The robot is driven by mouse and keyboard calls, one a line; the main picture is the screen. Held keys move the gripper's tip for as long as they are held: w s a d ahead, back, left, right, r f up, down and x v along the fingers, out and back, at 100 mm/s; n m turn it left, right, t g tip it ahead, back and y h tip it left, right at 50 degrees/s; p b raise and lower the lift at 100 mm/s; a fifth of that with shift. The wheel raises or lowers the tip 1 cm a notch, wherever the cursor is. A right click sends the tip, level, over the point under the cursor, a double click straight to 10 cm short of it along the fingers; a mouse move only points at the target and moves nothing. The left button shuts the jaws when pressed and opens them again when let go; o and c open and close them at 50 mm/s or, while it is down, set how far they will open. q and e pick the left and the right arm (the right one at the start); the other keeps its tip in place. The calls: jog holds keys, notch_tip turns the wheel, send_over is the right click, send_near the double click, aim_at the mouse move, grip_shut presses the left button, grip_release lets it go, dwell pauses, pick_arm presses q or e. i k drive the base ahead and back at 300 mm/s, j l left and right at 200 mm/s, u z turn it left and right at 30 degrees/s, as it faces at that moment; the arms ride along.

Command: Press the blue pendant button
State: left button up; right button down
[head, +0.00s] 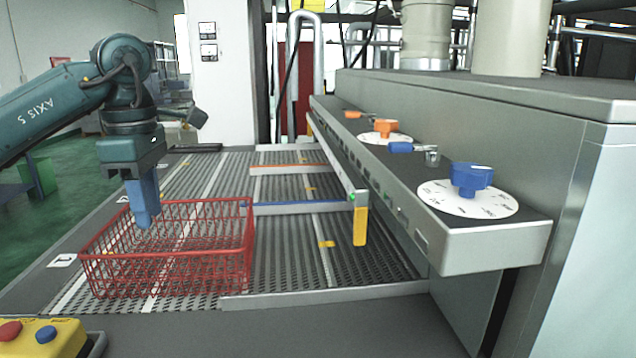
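The yellow pendant box (62,347) lies at the bottom left corner of the head view, partly cut off by the frame edge. Its blue button (45,335) is on the top face, to the right of a larger red button (9,332). My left gripper (146,222) points down over the red wire basket, up and to the right of the pendant and well apart from it. Its blue fingers show as one block with no gap, and nothing shows between them. My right gripper is not in view.
The red wire basket (168,278) stands on the perforated bed (290,228), below my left gripper, and looks empty. A grey machine ledge with a blue knob (471,178) and an orange knob (385,127) runs along the right. The dark front strip beside the pendant is clear.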

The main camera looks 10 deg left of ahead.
aim_at(46, 333)
jog(key=k, duration=1)
